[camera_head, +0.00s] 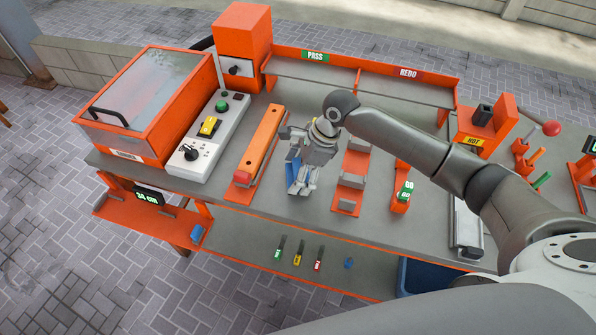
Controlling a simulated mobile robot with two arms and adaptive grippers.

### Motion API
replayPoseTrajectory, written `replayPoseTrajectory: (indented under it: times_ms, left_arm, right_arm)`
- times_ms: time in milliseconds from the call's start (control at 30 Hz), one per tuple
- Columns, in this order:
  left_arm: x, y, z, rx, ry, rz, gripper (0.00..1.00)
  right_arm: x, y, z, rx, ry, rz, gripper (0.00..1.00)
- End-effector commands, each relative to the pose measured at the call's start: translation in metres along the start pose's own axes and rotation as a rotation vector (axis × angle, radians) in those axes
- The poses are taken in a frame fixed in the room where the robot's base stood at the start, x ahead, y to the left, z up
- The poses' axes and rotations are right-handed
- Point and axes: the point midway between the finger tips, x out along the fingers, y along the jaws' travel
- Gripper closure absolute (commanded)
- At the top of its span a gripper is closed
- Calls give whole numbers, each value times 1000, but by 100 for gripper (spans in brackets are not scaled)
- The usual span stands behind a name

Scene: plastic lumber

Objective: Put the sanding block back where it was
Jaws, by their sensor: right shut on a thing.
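My right gripper (300,184) reaches in from the right, pointing down over the middle of the grey workbench (240,200). It is shut on a small blue block (292,166), mostly hidden by the fingers. This may be the sanding block, but too little of it shows to be sure. I cannot tell whether it touches the bench top. The gripper is between a long orange bar fixture (262,142) on its left and an orange holder with grey blocks (352,176) on its right. My left gripper is not in view.
An orange machine with a clear lid (150,100) and a control panel (207,140) fill the left. PASS and REDO trays (340,85) stand behind. A lower front shelf (265,262) holds small coloured tags. Another blue piece (198,235) lies on the left side shelf.

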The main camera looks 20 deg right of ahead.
Motion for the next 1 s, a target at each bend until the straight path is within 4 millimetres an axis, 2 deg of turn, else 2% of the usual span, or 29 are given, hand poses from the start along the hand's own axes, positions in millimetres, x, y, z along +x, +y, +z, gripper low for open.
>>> replayPoseTrajectory:
  times_ms: [133, 433, 467, 600, 1000]
  left_arm:
    - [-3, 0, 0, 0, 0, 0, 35]
    - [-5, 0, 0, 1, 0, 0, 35]
    - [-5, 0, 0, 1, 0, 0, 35]
    - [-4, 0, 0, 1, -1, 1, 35]
    - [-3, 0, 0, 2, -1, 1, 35]
  right_arm:
    - [8, -1, -3, -1, -1, -3, 42]
    - [10, 0, -4, 0, -2, -2, 42]
    - [11, 0, -4, 0, -1, -2, 19]
    - [11, -1, -4, 0, -1, -3, 1]
    - [10, -1, -4, -1, -1, -3, 0]
